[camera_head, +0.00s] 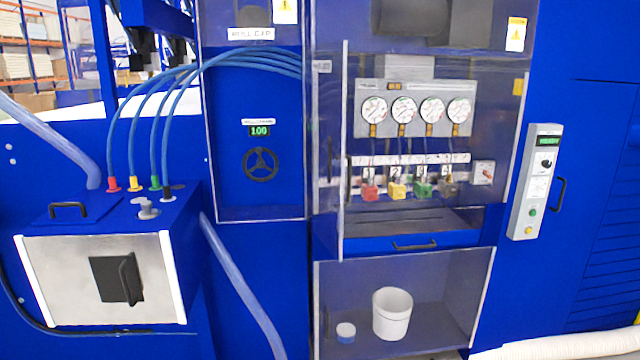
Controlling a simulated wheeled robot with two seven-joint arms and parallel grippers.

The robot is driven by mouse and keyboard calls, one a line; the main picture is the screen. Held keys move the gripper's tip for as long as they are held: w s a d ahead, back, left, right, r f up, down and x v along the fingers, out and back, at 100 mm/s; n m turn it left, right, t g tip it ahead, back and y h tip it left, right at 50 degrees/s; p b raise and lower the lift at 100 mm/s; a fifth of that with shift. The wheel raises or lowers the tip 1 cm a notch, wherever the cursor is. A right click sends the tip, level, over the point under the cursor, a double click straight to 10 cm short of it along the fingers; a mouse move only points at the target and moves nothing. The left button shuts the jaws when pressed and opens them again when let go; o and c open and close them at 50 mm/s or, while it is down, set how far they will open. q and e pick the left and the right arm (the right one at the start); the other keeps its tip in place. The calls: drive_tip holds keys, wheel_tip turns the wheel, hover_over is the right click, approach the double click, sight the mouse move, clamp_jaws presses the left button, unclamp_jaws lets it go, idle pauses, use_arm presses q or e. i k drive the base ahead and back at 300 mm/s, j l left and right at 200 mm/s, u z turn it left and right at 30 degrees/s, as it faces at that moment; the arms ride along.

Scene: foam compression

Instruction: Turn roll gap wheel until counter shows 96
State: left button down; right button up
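The roll gap wheel (261,164) is a small black three-spoke handwheel on a blue panel left of centre. It sits behind what looks like a clear door (228,190) with a pale frame. The counter (260,131) is a small dark display with green digits just above the wheel. It seems to read 100, perhaps with a decimal point that is too small to tell. A label reading ROLL GAP (251,34) is above. Neither of my grippers shows in the view, and nothing touches the wheel.
Blue hoses (240,58) arc across the top of the panel to a blue box (110,210) at left. Several gauges (403,110) and coloured valves (397,192) are right of the wheel. A white bucket (392,314) stands low. A control box (536,182) is at right.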

sight(260, 164)
drive_tip(key=i+l+u, duration=0.1)
drive_tip(key=u, duration=0.45)
drive_tip(key=i+l+u, duration=0.1)
drive_tip(key=l+u, duration=0.15)
drive_tip(key=l, duration=0.25)
drive_tip(key=i+l+u, duration=0.1)
drive_tip(key=l+u, duration=0.15)
drive_tip(key=l, duration=0.25)
drive_tip(key=i+l+u, duration=0.1)
drive_tip(key=l, duration=0.95)
drive_tip(key=l+u, duration=0.1)
drive_tip(key=l, duration=0.9)
drive_tip(key=i, duration=0.05)
